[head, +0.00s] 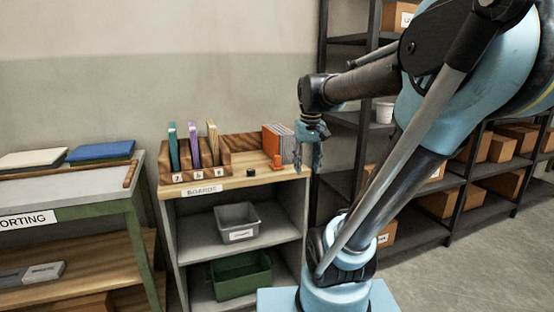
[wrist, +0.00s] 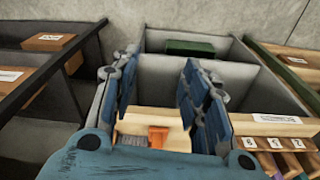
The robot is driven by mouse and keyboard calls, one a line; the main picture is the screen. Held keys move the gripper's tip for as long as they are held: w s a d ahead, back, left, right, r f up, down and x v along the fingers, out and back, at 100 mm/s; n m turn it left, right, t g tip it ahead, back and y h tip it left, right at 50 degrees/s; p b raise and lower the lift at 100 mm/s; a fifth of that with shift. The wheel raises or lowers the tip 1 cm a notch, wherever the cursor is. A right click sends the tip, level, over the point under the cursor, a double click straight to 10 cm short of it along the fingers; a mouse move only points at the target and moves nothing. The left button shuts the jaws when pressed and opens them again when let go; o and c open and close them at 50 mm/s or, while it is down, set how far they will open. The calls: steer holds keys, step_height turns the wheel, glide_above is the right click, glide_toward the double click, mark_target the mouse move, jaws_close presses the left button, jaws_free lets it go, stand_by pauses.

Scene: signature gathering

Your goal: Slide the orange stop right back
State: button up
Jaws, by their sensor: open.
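The small orange stop (head: 277,161) stands on the wooden top of the low cabinet (head: 262,180), just in front of a short row of books. The books are one orange book (head: 271,142) and several grey ones (head: 286,145), standing against a wooden backing. My gripper (head: 309,157) points down at the right end of the cabinet top, to the right of the stop and apart from it. Its fingers are open and empty. In the wrist view, my gripper (wrist: 158,95) shows spread fingers, with an orange piece (wrist: 158,135) between them; I cannot tell whether it is the stop or the book.
A wooden rack (head: 186,170) with teal, purple and tan books stands left on the cabinet top. A small black knob (head: 250,173) sits between. Grey (head: 237,222) and green (head: 240,275) bins fill the lower shelves. A dark shelving unit (head: 337,185) stands close on the right.

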steer(key=w+a+r+n, duration=0.1)
steer(key=w+a+r, duration=0.1)
steer(key=w+r, duration=0.3)
steer(key=w+a+r, duration=0.1)
steer(key=w+r, duration=0.1)
steer(key=w, duration=0.5)
step_height(320, 180, up, 4)
steer(key=f+g, duration=0.1)
glide_above(278, 156)
steer(key=shift+n, duration=0.4)
step_height(278, 156, down, 16)
steer(key=shift+w+f, duration=0.15)
steer(key=shift+c, duration=0.3)
jaws_close()
